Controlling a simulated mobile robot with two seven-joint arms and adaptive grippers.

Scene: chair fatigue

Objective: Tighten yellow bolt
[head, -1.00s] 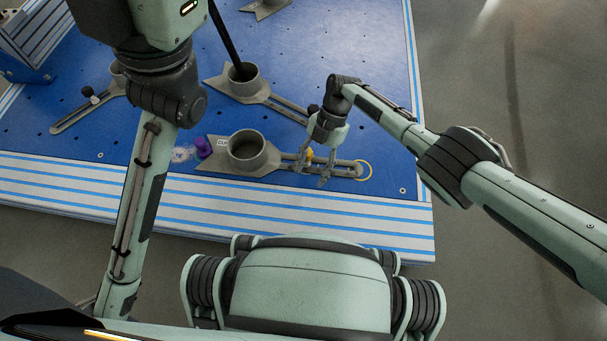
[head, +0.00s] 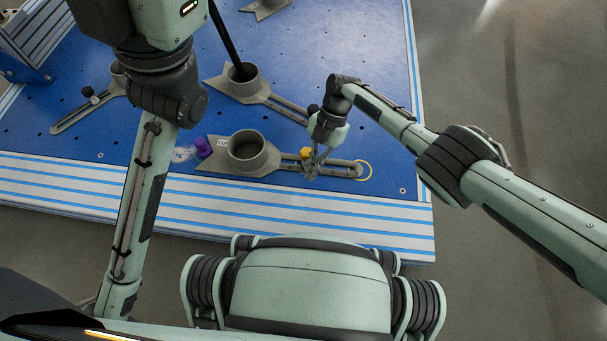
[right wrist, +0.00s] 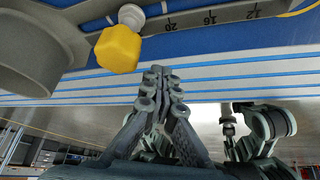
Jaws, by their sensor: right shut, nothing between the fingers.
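The yellow bolt (head: 306,153) sits on the slotted arm of a grey clamp (head: 208,160) near the table's front edge. In the right wrist view the bolt's yellow head (right wrist: 118,50) is large, at the upper left, on a pale shank beside a number scale. My right gripper (head: 312,172) is shut and empty, just beside the bolt. In the right wrist view its closed fingers (right wrist: 160,72) lie to the right of and below the bolt head, with a visible gap. My left arm crosses the left of the head view; its gripper does not show.
A purple knob (head: 203,147) is at the clamp's left end. Another grey cup clamp (head: 238,83) with a black rod stands behind. The blue table (head: 370,60) is clear at the back right.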

